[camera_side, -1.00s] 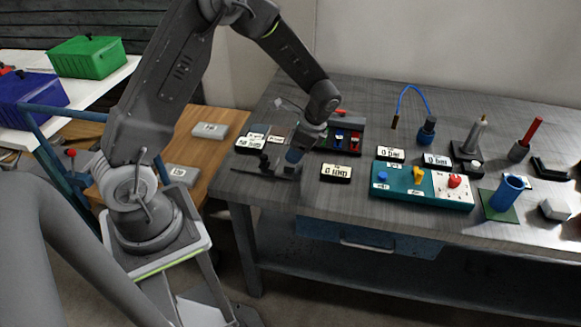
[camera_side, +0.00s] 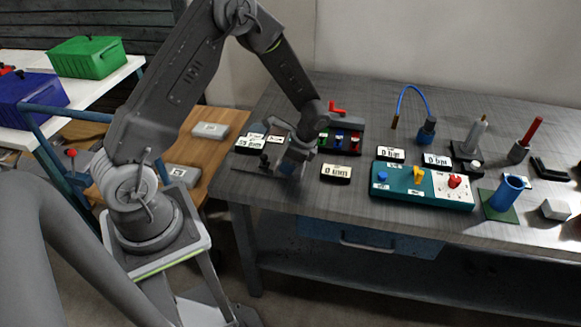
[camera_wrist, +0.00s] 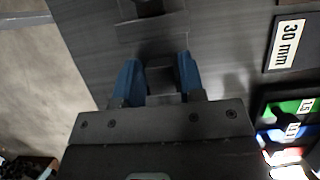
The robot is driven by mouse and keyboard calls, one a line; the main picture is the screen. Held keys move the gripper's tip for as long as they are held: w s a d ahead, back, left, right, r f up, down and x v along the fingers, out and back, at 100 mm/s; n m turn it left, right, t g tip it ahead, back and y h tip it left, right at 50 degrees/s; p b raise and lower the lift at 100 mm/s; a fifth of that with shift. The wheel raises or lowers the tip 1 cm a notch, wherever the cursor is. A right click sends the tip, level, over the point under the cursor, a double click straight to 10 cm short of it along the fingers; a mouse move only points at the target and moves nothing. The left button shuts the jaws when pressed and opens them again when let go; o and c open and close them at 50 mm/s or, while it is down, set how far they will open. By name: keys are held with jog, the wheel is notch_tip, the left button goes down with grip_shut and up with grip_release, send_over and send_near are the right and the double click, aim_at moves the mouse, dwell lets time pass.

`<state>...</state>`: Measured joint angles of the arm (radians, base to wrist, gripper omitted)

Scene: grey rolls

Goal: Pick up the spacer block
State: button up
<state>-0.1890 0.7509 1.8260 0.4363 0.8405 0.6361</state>
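My gripper (camera_wrist: 160,75) has two blue fingers that stand apart in the wrist view. A dark grey block (camera_wrist: 163,72), which looks like the spacer block, shows in the gap between them. I cannot tell whether either finger touches it. In the side view my gripper (camera_side: 290,167) is low over the left front part of the table, and it hides the block there.
A plate marked 30 mm (camera_wrist: 289,43) lies to the right in the wrist view. A rack with coloured pieces (camera_side: 341,139) is behind. A teal control panel (camera_side: 400,192) stands further right.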

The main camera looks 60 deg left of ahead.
grip_shut()
jog(key=shift+r, duration=0.15)
